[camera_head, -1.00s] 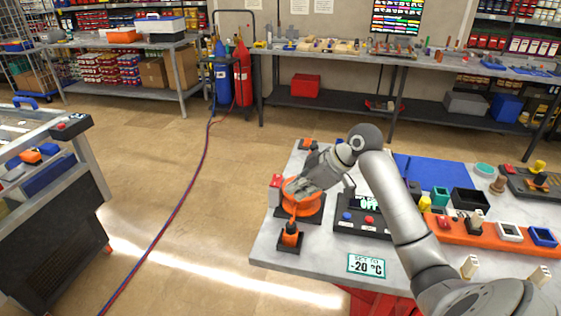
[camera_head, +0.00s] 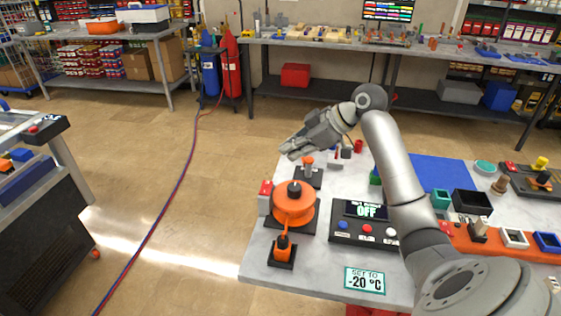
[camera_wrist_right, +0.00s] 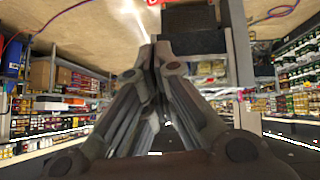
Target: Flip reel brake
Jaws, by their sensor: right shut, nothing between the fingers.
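An orange reel (camera_head: 293,205) with a dark hub sits on a black base at the left part of the table. A small red and pale block (camera_head: 265,197) stands against its left side. An orange fitting (camera_head: 283,250) on a black base is in front of the reel, and an orange-topped post (camera_head: 308,168) on a black plate is behind it. I cannot tell which part is the brake. My right gripper (camera_head: 288,150) is shut and empty, above and behind the reel near that post. The wrist view shows its closed fingers (camera_wrist_right: 157,50). My left gripper is not in view.
A control box (camera_head: 366,222) reading OFF is right of the reel, and a -20 °C sign (camera_head: 364,281) lies in front. An orange tray (camera_head: 465,240) and a blue mat (camera_head: 437,170) are further right. Open floor lies left of the table (camera_head: 258,262).

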